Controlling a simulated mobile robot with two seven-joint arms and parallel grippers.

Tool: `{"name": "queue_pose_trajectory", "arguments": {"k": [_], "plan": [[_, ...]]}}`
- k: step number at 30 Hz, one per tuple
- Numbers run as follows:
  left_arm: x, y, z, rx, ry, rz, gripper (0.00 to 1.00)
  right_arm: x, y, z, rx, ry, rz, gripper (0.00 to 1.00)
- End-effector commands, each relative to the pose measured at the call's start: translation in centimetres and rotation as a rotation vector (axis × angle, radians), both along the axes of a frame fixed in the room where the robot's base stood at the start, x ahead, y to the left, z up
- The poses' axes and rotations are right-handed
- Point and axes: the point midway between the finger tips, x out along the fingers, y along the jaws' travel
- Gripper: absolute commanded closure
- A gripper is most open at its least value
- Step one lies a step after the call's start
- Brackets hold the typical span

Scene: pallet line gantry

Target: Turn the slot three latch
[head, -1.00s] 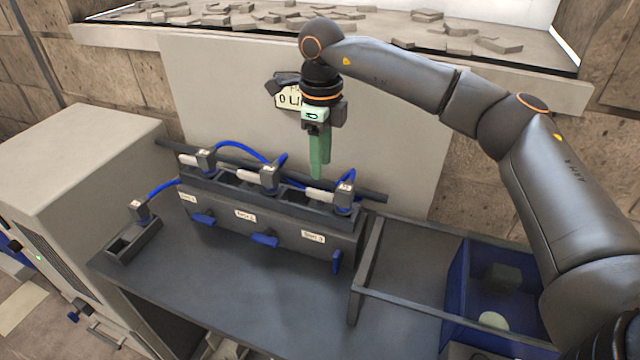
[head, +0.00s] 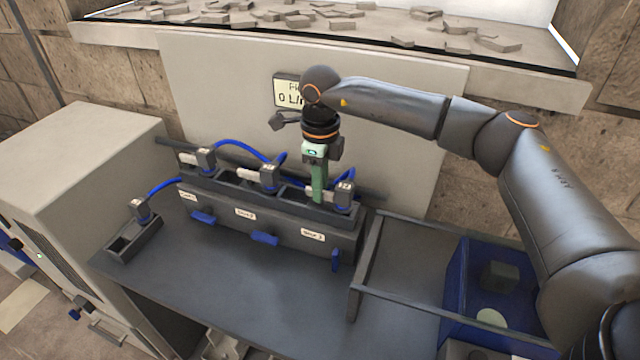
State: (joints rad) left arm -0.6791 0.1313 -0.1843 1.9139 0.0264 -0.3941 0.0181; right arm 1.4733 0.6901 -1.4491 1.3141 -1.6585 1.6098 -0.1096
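The slot three latch (head: 336,260) is a small blue handle at the right end of the dark rack's (head: 290,228) front face. It hangs upright, beside the slot 3 label (head: 313,235). The slot one latch (head: 203,218) and slot two latch (head: 265,239) lie roughly level. My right gripper (head: 319,196) points down with green fingers at the rack's top, just left of the slot three plug (head: 344,192). I cannot tell whether it touches the plug or how far its fingers are apart. It is apart from the latch. My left gripper is not in view.
Blue hoses (head: 240,150) run between plugs along the rack. A small holder (head: 135,240) with a plug stands at left. A metal frame (head: 364,265) and a blue bin (head: 458,285) lie right. The bench (head: 235,285) before the rack is clear. A display (head: 287,90) is behind.

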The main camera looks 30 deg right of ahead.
Motion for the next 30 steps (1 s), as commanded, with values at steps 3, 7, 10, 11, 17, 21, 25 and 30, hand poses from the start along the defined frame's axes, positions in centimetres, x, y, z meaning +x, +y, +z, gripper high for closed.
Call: {"name": "queue_pose_trajectory", "arguments": {"k": [3, 7, 10, 11, 17, 21, 25, 30], "plan": [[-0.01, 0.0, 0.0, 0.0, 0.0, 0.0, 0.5, 0.01, 0.01, 0.03, 0.0, 0.0, 0.0, 0.91], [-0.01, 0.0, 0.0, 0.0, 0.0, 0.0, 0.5, 0.01, 0.02, 0.04, 0.0, 0.0, 0.0, 1.0], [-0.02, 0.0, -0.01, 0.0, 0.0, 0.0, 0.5, 0.01, 0.02, 0.05, 0.001, -0.001, 0.0, 1.0], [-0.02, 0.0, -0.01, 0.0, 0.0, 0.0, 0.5, 0.02, 0.03, 0.05, 0.001, -0.001, 0.0, 1.0], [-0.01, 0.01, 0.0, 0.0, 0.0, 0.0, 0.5, 0.02, 0.03, 0.06, 0.001, -0.001, 0.0, 1.0], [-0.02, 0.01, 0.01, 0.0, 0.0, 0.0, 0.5, 0.02, 0.03, 0.07, 0.001, -0.001, -0.006, 1.0], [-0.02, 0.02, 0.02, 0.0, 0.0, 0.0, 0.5, 0.02, 0.03, 0.06, 0.001, -0.001, -0.035, 1.0], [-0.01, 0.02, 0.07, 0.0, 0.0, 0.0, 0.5, 0.05, 0.05, 0.07, 0.001, -0.001, -0.118, 1.0]]}}
